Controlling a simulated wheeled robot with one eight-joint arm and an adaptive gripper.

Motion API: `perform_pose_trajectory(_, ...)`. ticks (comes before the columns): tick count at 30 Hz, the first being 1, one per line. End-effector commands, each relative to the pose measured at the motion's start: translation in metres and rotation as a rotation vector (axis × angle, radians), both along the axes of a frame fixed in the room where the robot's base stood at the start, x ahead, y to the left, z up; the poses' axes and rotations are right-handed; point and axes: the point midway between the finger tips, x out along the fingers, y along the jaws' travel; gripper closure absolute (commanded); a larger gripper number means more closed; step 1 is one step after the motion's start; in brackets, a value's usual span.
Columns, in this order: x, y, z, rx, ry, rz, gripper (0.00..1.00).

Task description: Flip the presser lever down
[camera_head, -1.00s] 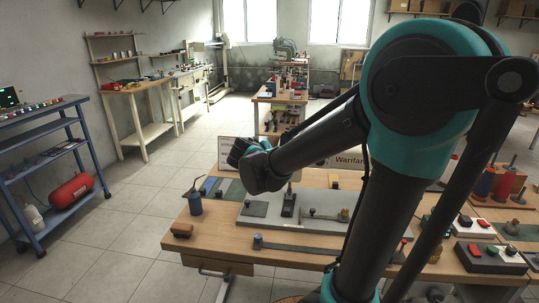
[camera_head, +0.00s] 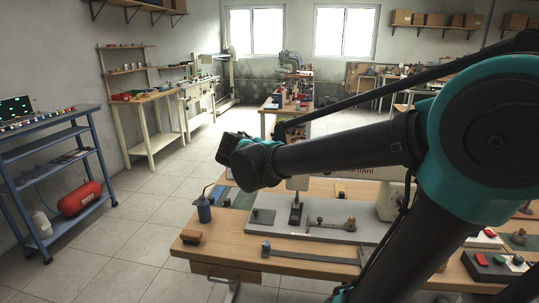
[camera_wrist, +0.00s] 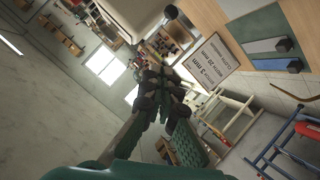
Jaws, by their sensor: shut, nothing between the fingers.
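My gripper (camera_head: 232,147) is raised above the workbench (camera_head: 226,252) in the head view, its tip toward the left. In the wrist view its dark fingers (camera_wrist: 160,82) are together and hold nothing. A pale machine head (camera_head: 297,183) shows just below my forearm, above a dark upright presser part (camera_head: 296,212) on a grey plate (camera_head: 340,232). My arm covers most of the machine in the head view. A pale rounded body (camera_wrist: 128,14) is near the top of the wrist view, apart from the fingers. I cannot make out the presser lever.
A metal strip (camera_head: 312,256) lies along the front. A blue shelf rack (camera_head: 48,150) stands left; the floor between is clear.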

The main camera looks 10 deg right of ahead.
Motion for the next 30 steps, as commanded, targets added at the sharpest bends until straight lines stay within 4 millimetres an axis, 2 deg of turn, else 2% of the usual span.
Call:
perform_pose_trajectory(6,-0.014,0.007,0.006,0.000,-0.001,0.001,1.00)
perform_pose_trajectory(17,-0.016,0.008,0.007,0.000,0.000,-0.002,1.00)
perform_pose_trajectory(20,-0.018,0.002,0.000,0.006,0.015,-0.010,1.00)
perform_pose_trajectory(23,-0.028,-0.018,-0.024,0.029,0.074,-0.036,1.00)
perform_pose_trajectory(26,-0.049,-0.048,-0.067,0.079,0.180,-0.075,1.00)
perform_pose_trajectory(30,-0.098,-0.086,-0.142,0.200,0.359,-0.117,1.00)
